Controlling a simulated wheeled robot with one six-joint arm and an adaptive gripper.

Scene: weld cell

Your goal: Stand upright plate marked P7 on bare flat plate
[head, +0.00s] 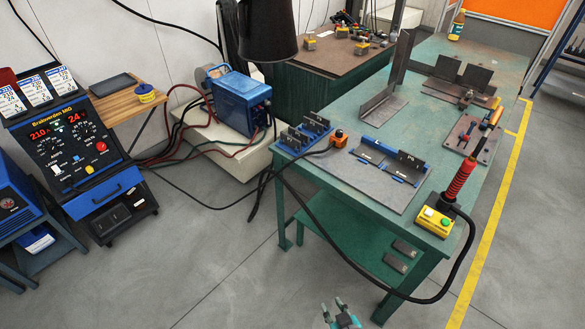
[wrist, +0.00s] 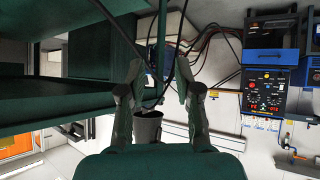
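Two dark plates stand on edge in a blue holder on the green table in the head view. The right one (head: 407,162) carries a small pale mark, too small to read surely as P7. A wide grey flat plate (head: 347,183) lies in front of this holder, its front area bare. My gripper (head: 342,308) is low at the bottom edge of the head view, in front of the table and well apart from the plates. In the wrist view my gripper (wrist: 158,75) has its fingers apart with nothing between them.
The green table (head: 340,112) has a lower shelf with small dark blocks. A blue rack (head: 304,131) of dark plates stands at its left corner. A black cable hangs before the table.

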